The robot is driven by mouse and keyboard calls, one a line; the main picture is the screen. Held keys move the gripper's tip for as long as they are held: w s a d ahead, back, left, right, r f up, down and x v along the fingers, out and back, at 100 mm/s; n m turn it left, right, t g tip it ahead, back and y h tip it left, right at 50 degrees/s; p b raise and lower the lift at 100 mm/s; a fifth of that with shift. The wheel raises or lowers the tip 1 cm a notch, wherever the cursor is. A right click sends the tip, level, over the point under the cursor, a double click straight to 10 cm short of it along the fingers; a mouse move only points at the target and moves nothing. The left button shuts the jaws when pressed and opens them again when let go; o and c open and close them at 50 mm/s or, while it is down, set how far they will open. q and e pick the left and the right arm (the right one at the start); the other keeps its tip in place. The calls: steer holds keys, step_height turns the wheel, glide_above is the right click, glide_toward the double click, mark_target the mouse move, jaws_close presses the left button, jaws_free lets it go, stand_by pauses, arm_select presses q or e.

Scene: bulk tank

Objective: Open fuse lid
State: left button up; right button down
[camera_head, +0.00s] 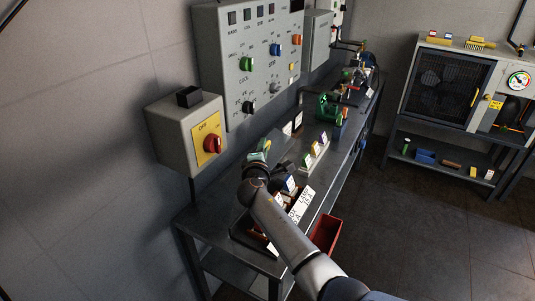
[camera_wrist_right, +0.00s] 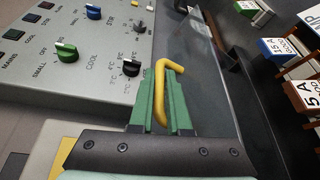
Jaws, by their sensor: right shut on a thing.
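My right gripper (camera_wrist_right: 166,75) has green fingers shut on a yellow handle (camera_wrist_right: 161,88) in the right wrist view. The handle lies against a clear panel (camera_wrist_right: 205,85), which looks like the fuse lid. The panel runs slantwise beside the fingers, and its lower end is hidden by my gripper. In the head view my right gripper (camera_head: 261,150) is above the bench, right of the OFF switch box, partly hidden by my own wrist. The lid is hard to make out there. My left gripper is not in view.
The control panel (camera_head: 245,65) with coloured knobs and the switch box (camera_head: 190,130) with a red knob are on the wall. Fuse blocks labelled 15 A (camera_wrist_right: 283,49) and 5 A (camera_wrist_right: 303,97) are at the right. A red bin (camera_head: 326,234) hangs at the bench front.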

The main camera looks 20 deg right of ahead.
steer(key=shift+w+r, duration=0.2)
steer(key=shift+r, duration=0.15)
steer(key=shift+d, duration=0.1)
steer(key=c, duration=0.9)
jaws_free()
steer(key=shift+s+f, duration=0.1)
steer(key=shift+f, duration=0.05)
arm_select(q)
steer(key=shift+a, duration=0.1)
arm_select(e)
steer(key=shift+f, duration=0.15)
